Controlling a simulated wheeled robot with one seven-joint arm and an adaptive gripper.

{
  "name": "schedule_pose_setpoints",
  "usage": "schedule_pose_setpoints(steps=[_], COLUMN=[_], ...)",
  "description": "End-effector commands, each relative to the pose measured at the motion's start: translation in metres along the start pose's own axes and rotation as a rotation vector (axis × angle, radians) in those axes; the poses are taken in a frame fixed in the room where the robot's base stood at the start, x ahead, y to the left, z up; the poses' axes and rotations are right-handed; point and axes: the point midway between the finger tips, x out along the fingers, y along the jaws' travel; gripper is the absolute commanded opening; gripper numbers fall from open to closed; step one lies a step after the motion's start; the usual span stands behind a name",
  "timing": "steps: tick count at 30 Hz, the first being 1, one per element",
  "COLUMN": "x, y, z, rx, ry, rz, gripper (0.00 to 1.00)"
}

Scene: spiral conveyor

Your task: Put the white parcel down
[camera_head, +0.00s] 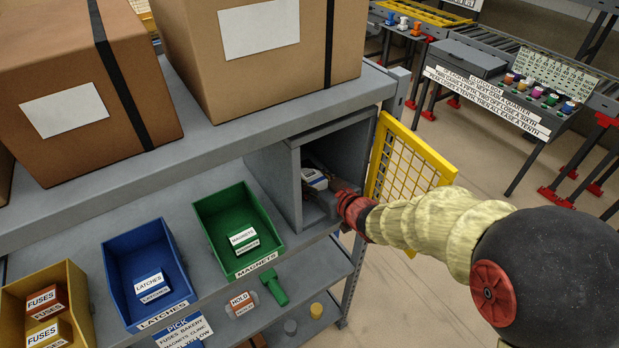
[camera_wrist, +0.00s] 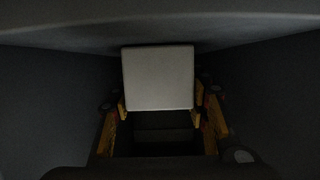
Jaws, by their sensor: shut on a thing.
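The white parcel (camera_head: 314,179) is inside a grey open-fronted compartment (camera_head: 292,197) under the shelf, to the right of the green bin. My gripper (camera_head: 329,190) reaches into this compartment from the right and is shut on the parcel. In the wrist view the parcel (camera_wrist: 158,78) is a pale square block between my yellow-edged fingers, with dark walls close on both sides. Whether it touches the compartment floor, I cannot tell.
A yellow mesh door (camera_head: 407,163) stands open at the compartment's right, close to my arm. A green magnets bin (camera_head: 262,258), a blue latches bin (camera_head: 178,306) and a yellow fuses bin (camera_head: 84,290) stand to the left. Large cardboard boxes (camera_head: 190,60) sit on the shelf above.

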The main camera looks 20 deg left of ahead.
Motion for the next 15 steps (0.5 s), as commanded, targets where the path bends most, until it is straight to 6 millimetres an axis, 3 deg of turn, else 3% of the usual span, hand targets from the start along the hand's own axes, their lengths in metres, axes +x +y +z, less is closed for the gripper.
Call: schedule_pose_setpoints(steps=[7,8,15], x=[0.001,0.0007,0.0006], y=[0.0,-0.0001,-0.0001], z=[0.0032,0.0029,0.0023], rx=[0.0,0.0,0.0], ry=[0.0,-0.001,0.0], rz=[0.0,0.0,0.0], gripper=[0.15,0.47,0.6])
